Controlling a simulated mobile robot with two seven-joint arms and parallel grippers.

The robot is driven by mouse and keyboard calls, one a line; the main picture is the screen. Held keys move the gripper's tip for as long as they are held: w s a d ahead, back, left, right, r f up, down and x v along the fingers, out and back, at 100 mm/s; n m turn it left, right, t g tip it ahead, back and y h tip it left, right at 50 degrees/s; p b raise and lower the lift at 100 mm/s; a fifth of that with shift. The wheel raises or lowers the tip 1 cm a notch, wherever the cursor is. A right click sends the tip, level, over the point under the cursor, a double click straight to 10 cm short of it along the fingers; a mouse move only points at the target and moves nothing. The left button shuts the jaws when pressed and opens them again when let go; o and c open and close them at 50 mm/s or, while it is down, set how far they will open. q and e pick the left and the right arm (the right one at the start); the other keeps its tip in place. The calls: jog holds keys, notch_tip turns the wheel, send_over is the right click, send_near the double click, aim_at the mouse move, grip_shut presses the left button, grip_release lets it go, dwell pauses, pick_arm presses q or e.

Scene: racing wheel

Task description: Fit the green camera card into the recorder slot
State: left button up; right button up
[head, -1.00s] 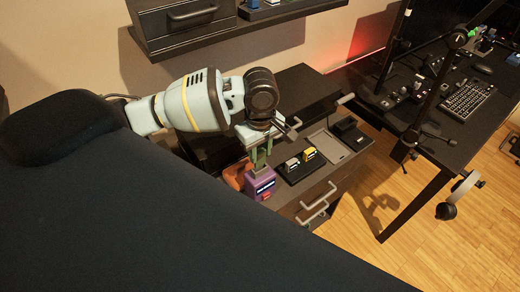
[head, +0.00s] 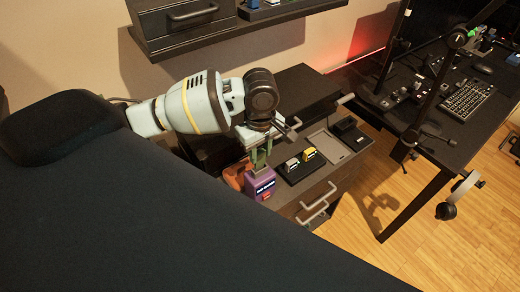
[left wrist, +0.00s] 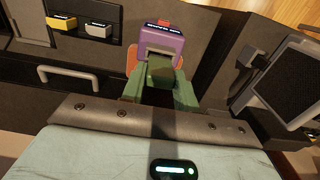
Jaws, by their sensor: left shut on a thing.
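The purple recorder (head: 260,185) with a labelled front stands on the cabinet top near its front edge; it is at the top middle of the left wrist view (left wrist: 162,42), its pale slot opening facing my gripper. My left gripper (head: 260,156) is directly above the recorder, its green fingers pointing down. In the left wrist view the left gripper (left wrist: 160,88) is shut on the green card (left wrist: 160,70), whose far end is at the slot opening. I cannot tell how deep the card sits. My right gripper is in neither current view.
A black holder with a yellow block (head: 308,154) and a white block (head: 291,164) lies right of the recorder. An orange thing (head: 235,177) is beside the recorder. A grey tray (head: 328,147) lies farther right. Drawer handles (head: 318,196) stick out in front.

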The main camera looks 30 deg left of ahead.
aim_at(260, 159)
pick_arm(q)
jog(key=shift+f, duration=1.7)
jog(key=o, duration=1)
jog(key=shift+o, duration=0.2)
notch_tip(260, 159, up, 8)
jog(key=shift+f, duration=0.1)
jog(key=shift+f, duration=0.1)
